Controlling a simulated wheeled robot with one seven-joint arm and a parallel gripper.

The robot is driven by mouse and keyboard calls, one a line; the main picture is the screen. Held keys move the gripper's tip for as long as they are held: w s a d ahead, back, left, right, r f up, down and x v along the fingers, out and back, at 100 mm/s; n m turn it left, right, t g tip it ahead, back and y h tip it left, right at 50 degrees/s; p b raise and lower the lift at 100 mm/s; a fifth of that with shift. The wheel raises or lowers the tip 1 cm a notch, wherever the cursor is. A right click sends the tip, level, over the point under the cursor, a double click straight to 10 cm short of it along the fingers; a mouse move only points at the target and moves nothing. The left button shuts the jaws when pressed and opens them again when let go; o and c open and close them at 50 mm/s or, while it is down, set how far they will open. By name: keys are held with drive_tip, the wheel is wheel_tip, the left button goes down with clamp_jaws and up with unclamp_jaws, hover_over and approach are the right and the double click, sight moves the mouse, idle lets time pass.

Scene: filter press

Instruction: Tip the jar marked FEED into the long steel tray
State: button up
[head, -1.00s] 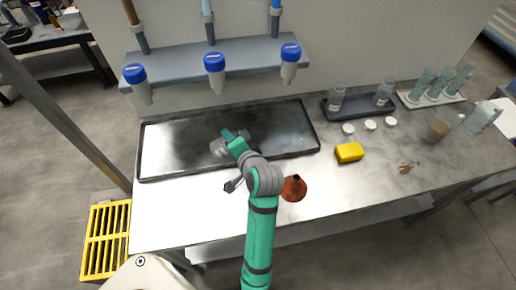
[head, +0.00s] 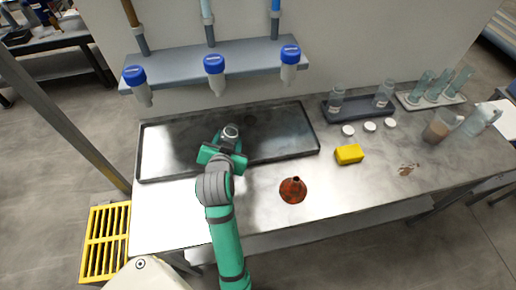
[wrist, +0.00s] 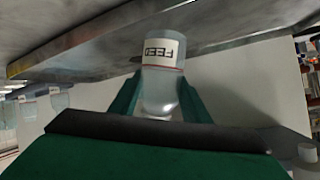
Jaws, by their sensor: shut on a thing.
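My gripper (head: 226,146) is shut on the FEED jar (head: 231,131), holding it over the front middle part of the long steel tray (head: 165,178). In the head view the jar's round mouth faces up, so it looks roughly upright. In the wrist view the clear jar (wrist: 163,85) sits between the green fingers, and its white FEED label shows upside down in a picture where the bench side is at the top. I cannot tell how much the jar holds. The tray floor looks dark and shiny, with no clear pile on it.
Several white lids, a dark rack (head: 358,108) of jars and a beaker (head: 438,127) stand further right. A shelf (head: 180,68) with blue-capped bottles hangs behind the tray.

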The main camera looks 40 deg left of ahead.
drive_tip(key=shift+s+a+n+t+h, duration=0.3)
drive_tip(key=shift+s+a+n+t, duration=0.1)
drive_tip(key=shift+n+t, duration=0.25)
drive_tip(key=shift+s+a+r+n+t, duration=0.1)
drive_tip(key=shift+s+r+n+t, duration=0.05)
drive_tip(key=shift+r+n+t, duration=0.3)
drive_tip(key=shift+h, duration=0.3)
